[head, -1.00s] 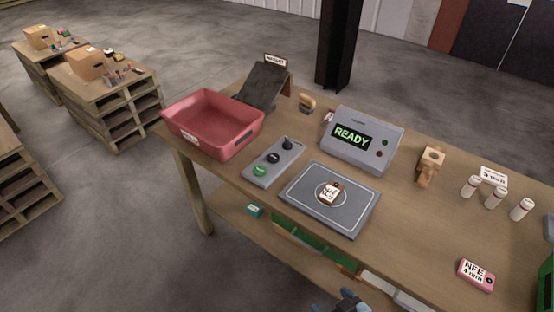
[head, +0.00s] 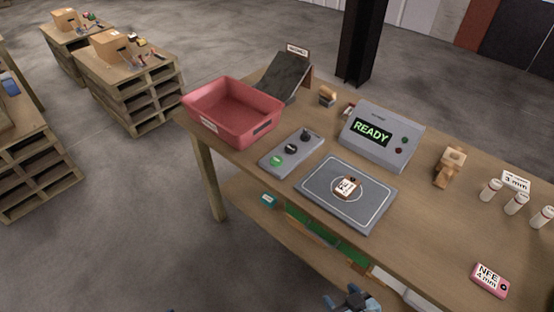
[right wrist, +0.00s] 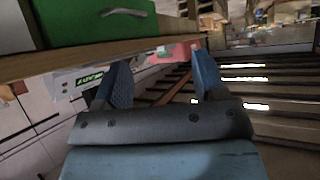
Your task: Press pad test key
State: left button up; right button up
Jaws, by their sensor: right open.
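A grey key panel (head: 292,153) lies on the table between the red tray and the test pad, with a green key (head: 276,160), a dark key (head: 291,149) and a black knob (head: 305,134). The grey pad (head: 325,197) has a white outline and a small labelled block (head: 347,186) on it. A grey console (head: 384,135) behind it shows READY in green. My right gripper (head: 350,298) is at the bottom edge of the head view, off the table's front edge. In the right wrist view its fingers (right wrist: 158,85) are apart and empty. My left gripper is not seen.
A red tray (head: 232,112) sits at the table's left end, with a dark sloped plate (head: 285,76) behind it. A wooden stand (head: 449,167), several white cylinders (head: 516,204) and a pink NFE box (head: 490,279) are on the right. A shelf under the table holds green items.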

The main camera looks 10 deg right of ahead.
grip_shut()
dwell(1.4)
